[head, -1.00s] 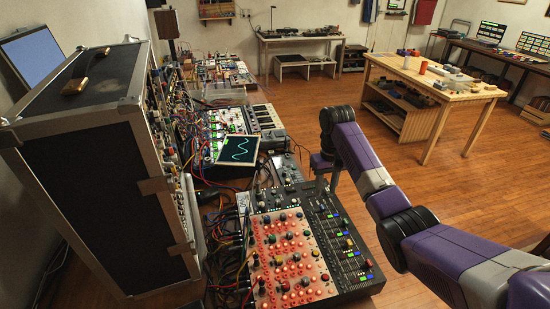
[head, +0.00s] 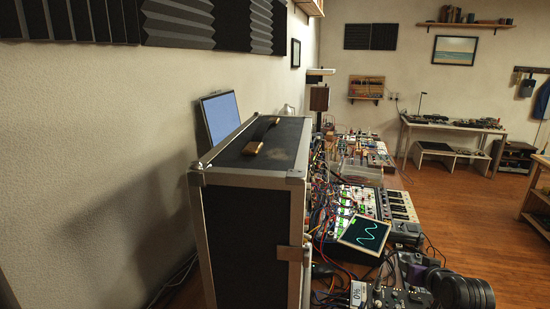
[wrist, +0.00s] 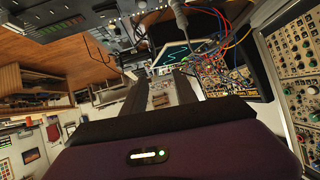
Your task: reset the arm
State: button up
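My arm shows only in part in the head view, as a black joint (head: 462,291) with purple pieces beside it at the bottom right. In the wrist view my gripper (wrist: 161,78) has two dark fingers spread apart. Nothing shows held between them. Beyond the fingers are a lit scope screen (head: 365,234) with a wave trace, which also shows in the wrist view (wrist: 184,54), and tangled patch cables (wrist: 232,55). The wrist view is strongly rolled. I cannot tell the exact distance from the fingertips to the gear.
A large black flight case (head: 245,240) with metal edges stands at centre left. Cabled synth gear (head: 352,200) runs along its right side. A knobbed panel (wrist: 301,70) is close at the right of the wrist view. Open wooden floor (head: 455,215) lies to the right.

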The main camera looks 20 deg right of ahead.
jog(key=s+a+t+h, duration=0.1)
jog(key=s+a+t, duration=0.2)
jog(key=s+a, duration=0.55)
jog(key=s+a+t, duration=0.2)
jog(key=s+a, duration=0.3)
jog(key=a, duration=0.7)
jog(key=s+a+r+n+y, duration=0.1)
jog(key=s+a, duration=0.4)
jog(key=s, duration=0.5)
jog(key=s+a+r+n+y, duration=0.1)
jog(key=s+a, duration=0.4)
jog(key=s, duration=0.5)
jog(key=s+a+r+n+g+y, duration=0.1)
jog(key=s+a+n+y, duration=0.2)
jog(key=s, duration=0.7)
jog(key=shift+s+a+n+y, duration=0.25)
jog(key=shift+a+n, duration=0.25)
jog(key=shift+a, duration=0.5)
